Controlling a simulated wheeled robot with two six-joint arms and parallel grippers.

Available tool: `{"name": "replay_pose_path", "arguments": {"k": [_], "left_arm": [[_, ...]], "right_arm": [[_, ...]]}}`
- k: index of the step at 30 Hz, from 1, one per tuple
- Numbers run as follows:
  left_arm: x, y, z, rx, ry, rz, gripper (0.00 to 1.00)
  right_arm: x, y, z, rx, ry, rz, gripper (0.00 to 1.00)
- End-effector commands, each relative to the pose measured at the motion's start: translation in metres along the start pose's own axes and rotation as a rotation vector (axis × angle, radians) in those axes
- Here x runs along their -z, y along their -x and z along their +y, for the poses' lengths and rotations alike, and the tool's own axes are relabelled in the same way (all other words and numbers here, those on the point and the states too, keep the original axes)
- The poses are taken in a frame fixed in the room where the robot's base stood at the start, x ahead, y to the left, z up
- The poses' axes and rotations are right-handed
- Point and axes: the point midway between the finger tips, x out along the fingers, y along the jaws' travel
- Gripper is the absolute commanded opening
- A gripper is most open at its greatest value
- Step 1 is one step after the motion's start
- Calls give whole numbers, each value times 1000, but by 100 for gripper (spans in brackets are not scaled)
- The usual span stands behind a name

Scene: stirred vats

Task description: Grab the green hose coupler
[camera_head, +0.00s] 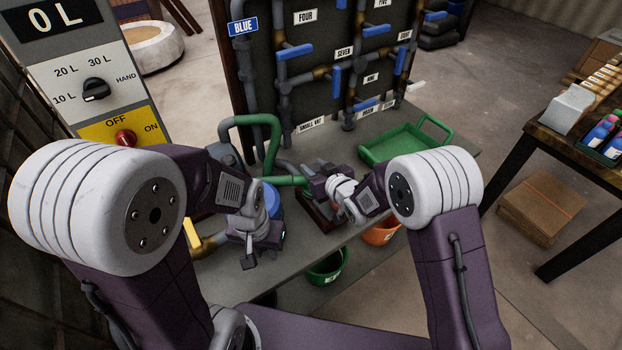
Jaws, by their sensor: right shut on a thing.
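A green hose (275,140) arches up beside the pipe board and comes down to the bench. A green cylindrical end piece, which looks like the hose coupler (287,181), lies level at the middle of the bench. My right gripper (306,180) reaches in from the right and is shut at the right end of this green piece; its fingertips are small and partly hidden. My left gripper (262,256) hangs lower left, over the front of the bench, apart from the coupler. Its finger gap is not clear.
A green tray (405,141) sits on the bench at right. The pipe board (330,60) with blue valve handles stands behind. A yellow fitting (192,235) is at left.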

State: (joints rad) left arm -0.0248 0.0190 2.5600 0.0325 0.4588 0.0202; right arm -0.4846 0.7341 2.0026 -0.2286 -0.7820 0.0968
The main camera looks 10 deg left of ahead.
Motion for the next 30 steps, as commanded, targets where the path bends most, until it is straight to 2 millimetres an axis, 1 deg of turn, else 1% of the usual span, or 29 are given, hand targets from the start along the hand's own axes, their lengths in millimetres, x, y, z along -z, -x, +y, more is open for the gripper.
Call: {"name": "replay_pose_path", "arguments": {"k": [4, 6, 8, 12, 15, 18, 22, 30], "left_arm": [[0, 0, 0, 0, 0, 0, 26], [0, 2, 0, 0, 0, 0, 26], [0, 5, 0, 0, 0, 0, 26], [1, 12, 0, 0, 0, 0, 26], [2, 16, 0, 0, 0, 0, 26], [2, 19, 0, 0, 0, 0, 26], [2, 19, 0, 0, 0, 0, 26], [2, 19, 0, 0, 0, 0, 26]], "right_arm": [[0, 0, 0, 0, 0, 0, 0], [6, 2, 0, 0, 0, 1, 0], [18, 7, 0, 0, 1, 5, 0], [51, 21, 0, 0, 1, 5, 0], [72, 29, 0, 0, 1, 4, 0], [86, 35, 0, 0, 1, 2, 0], [93, 38, 0, 0, 0, 0, 0], [92, 38, 0, 0, 0, 0, 0]]}}
